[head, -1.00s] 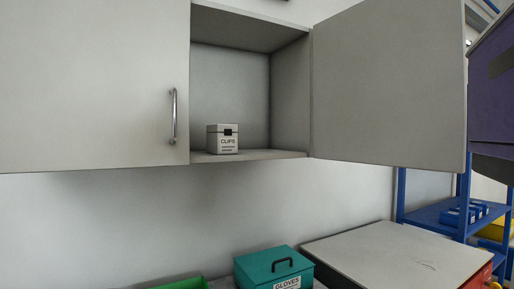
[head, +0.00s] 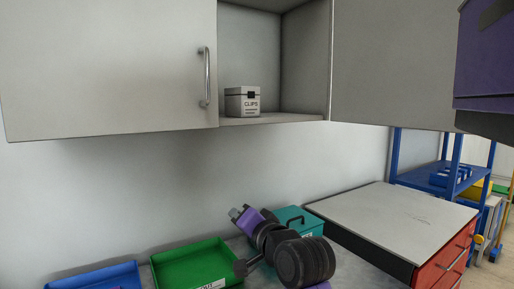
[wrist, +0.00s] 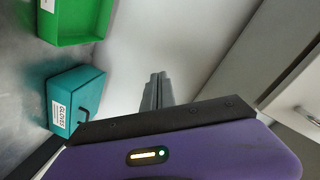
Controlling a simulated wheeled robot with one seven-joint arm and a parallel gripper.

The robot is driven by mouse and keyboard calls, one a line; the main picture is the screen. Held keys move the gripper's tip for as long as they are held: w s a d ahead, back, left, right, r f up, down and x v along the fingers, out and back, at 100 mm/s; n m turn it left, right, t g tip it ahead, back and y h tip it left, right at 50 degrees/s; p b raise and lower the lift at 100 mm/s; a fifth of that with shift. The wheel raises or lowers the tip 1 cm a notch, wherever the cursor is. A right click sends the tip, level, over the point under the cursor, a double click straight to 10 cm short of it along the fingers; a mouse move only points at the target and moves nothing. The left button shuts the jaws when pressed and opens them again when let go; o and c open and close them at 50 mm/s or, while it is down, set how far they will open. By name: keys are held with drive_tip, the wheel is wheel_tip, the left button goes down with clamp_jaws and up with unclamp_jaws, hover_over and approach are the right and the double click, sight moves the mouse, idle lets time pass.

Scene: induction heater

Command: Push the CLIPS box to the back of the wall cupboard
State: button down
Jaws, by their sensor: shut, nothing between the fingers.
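The CLIPS box (head: 242,102) is a small white box with a dark clasp. It stands upright near the front of the open compartment of the wall cupboard (head: 272,121), close to the closed left door. My gripper (head: 236,212) is low in the head view, over the worktop in front of the teal GLOVES box, well below the cupboard. In the wrist view my gripper (wrist: 155,88) is shut and empty, with its fingers together against the pale wall. The CLIPS box does not show in the wrist view.
Below are a green tray (head: 165,272), a blue tray (head: 85,280), the GLOVES box (wrist: 85,92) and a red drawer unit with a pale top (head: 395,215). The wall between worktop and cupboard is clear.

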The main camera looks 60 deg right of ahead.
drive_tip(key=s+d+r+m, duration=0.2)
drive_tip(key=d+r, duration=0.1)
drive_tip(key=r, duration=0.4)
drive_tip(key=s+d+r+m, duration=0.2)
drive_tip(key=d+r, duration=0.1)
drive_tip(key=r, duration=0.4)
drive_tip(key=m+t, duration=0.1)
drive_tip(key=m, duration=0.2)
approach(252, 108)
drive_tip(key=p+x, duration=0.1)
drive_tip(key=x, duration=0.2)
drive_tip(key=p+x, duration=0.2)
drive_tip(key=x, duration=0.2)
drive_tip(key=shift+a+f, duration=0.2)
drive_tip(key=shift+w, duration=0.1)
drive_tip(key=p+x, duration=0.2)
drive_tip(key=x, duration=0.3)
drive_tip(key=shift+w+d+r, duration=0.15)
drive_tip(key=shift+d+r, duration=0.05)
drive_tip(key=shift+d, duration=0.05)
drive_tip(key=shift+w+d+f+h, duration=0.1)
drive_tip(key=shift+w+d+h, duration=0.2)
drive_tip(key=shift+w, duration=0.15)
